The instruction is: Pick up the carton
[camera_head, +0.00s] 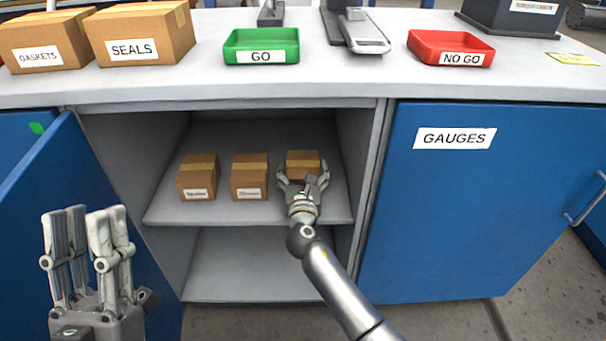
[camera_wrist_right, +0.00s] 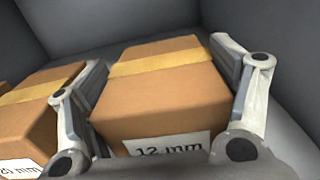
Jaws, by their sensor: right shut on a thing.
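The carton (camera_head: 303,162) is a small brown box with a tan tape strip, the rightmost of three on the cabinet's upper shelf. In the right wrist view the carton (camera_wrist_right: 165,95) shows a white label reading "12 mm". My right gripper (camera_head: 303,178) is shut on it, with one finger on each side, and hides its front in the head view. Whether the carton touches the shelf I cannot tell. My left gripper (camera_head: 90,225) is at the lower left, fingers pointing up, spread apart and empty.
Two similar cartons, a middle one (camera_head: 250,176) and a left one (camera_head: 199,177), stand on the shelf (camera_head: 235,212). The open blue door (camera_head: 75,190) is at left; the GAUGES door (camera_head: 470,220) is closed. The lower shelf (camera_head: 260,265) is empty.

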